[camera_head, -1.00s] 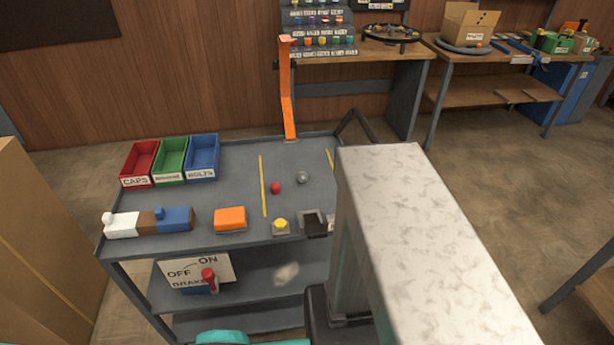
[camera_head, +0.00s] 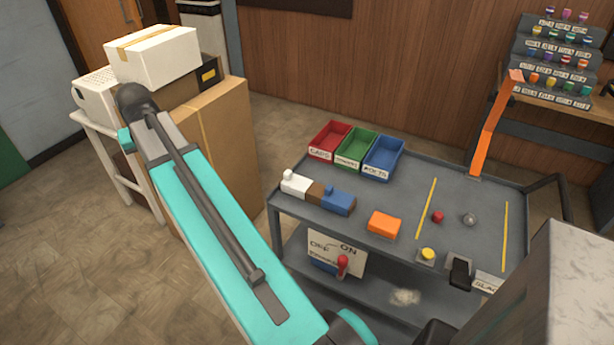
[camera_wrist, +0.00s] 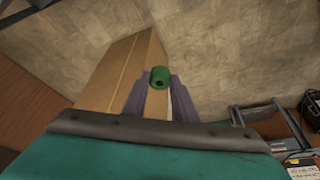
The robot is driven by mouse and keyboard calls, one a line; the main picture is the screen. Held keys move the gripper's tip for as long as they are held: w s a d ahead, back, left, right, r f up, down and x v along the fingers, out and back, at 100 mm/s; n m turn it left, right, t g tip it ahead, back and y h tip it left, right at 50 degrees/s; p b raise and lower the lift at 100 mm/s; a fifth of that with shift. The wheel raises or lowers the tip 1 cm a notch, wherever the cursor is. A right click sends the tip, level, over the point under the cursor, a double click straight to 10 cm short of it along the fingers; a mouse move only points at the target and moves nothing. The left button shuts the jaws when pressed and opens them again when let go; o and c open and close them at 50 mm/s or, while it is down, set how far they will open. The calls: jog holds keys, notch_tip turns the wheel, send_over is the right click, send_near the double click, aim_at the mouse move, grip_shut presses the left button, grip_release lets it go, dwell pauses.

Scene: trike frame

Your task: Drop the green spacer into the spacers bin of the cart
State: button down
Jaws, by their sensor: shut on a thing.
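My gripper (camera_wrist: 160,90) is shut on the green spacer (camera_wrist: 160,77), a small green cylinder with a hole, held at the fingertips in the wrist view. In the head view my turquoise arm reaches toward the upper left, away from the cart; the fingers and spacer cannot be made out there. The cart (camera_head: 395,190) stands right of the arm. The green bin (camera_head: 348,161) sits on its top at the back left, between a red bin marked CAPS (camera_head: 322,154) and a blue bin marked BOLTS (camera_head: 375,172). The green bin's label is hard to read.
Tall cardboard boxes (camera_head: 225,150) stand left of the cart, close to my arm; one also shows below the gripper in the wrist view (camera_wrist: 122,70). The cart top bears blocks (camera_head: 318,194), an orange block (camera_head: 384,223) and an upright orange strip (camera_head: 488,130).

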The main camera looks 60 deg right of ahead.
jog(key=s+d+r+m+g+h+p, duration=0.1)
jog(key=s+d+m+p, duration=0.2)
jog(key=d, duration=0.8)
jog(key=s+d+r+m+p, duration=0.15)
jog(key=s+d, duration=0.35)
jog(key=d, duration=0.6)
jog(key=s+d+m+g+h+p, duration=0.1)
jog(key=s+d+m+p, duration=0.2)
jog(key=d, duration=0.8)
jog(key=s+d+r+m+g+p, duration=0.1)
jog(key=s+d+m+g+p, duration=0.2)
jog(key=s+d, duration=2)
jog(key=s+m+p, duration=0.2)
jog(key=s+m, duration=0.1)
jog(key=m, duration=0.1)
jog(key=shift+s, duration=0.4)
jog(key=shift+f, duration=0.1)
jog(key=shift+f+b, duration=1.25)
jog(key=shift+f, duration=1.6)
jog(key=c, duration=1.4)
grip_release()
